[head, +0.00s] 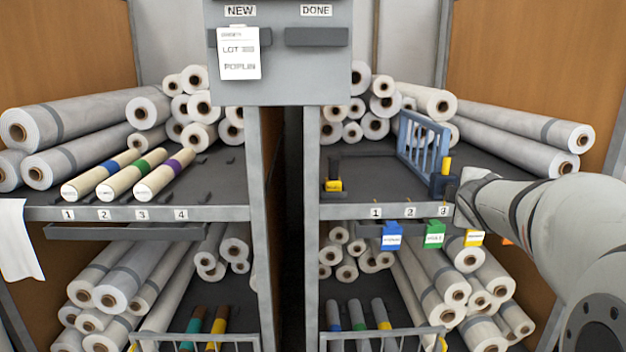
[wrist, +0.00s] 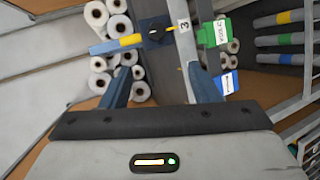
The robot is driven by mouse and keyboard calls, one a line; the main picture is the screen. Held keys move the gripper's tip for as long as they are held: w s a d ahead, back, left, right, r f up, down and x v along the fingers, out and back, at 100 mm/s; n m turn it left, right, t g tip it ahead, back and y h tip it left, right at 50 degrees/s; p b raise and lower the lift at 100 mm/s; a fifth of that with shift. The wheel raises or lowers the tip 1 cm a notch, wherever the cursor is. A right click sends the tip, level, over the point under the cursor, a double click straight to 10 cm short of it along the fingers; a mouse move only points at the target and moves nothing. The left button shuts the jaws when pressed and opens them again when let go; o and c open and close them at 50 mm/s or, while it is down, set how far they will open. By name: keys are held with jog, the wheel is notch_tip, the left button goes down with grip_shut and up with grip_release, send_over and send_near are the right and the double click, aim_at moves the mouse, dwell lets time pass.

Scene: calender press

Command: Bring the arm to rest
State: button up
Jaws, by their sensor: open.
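My gripper (wrist: 156,70) is open, its two blue fingers spread with nothing held between them. There a blue barred gate (head: 424,145) stands raised at the right shelf. The fingers are hard to make out in the head view, against a dark blue part beside the gate.
Fabric rolls (head: 390,104) lie stacked on the right shelf (head: 360,211). Blue, green and yellow tags (head: 433,236) hang below its edge, close to my arm. A grey panel (head: 280,60) holds a paper card (head: 239,54). Three banded rolls (head: 120,173) lie on the left shelf.

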jog(key=s+a+m+g+y+p, duration=0.2)
jog(key=s+a+m+g+p, duration=0.3)
jog(key=s, duration=0.9)
jog(key=s+a+m+g+y+p, duration=0.2)
jog(key=s+a+m+g+p, duration=0.3)
jog(key=s+a+m+p, duration=0.3)
jog(key=s+a+p, duration=0.4)
jog(key=s, duration=0.3)
jog(key=shift+s+f+m+g, duration=0.15)
jog(key=shift+s+m+g, duration=0.15)
jog(key=shift+m+g, duration=0.1)
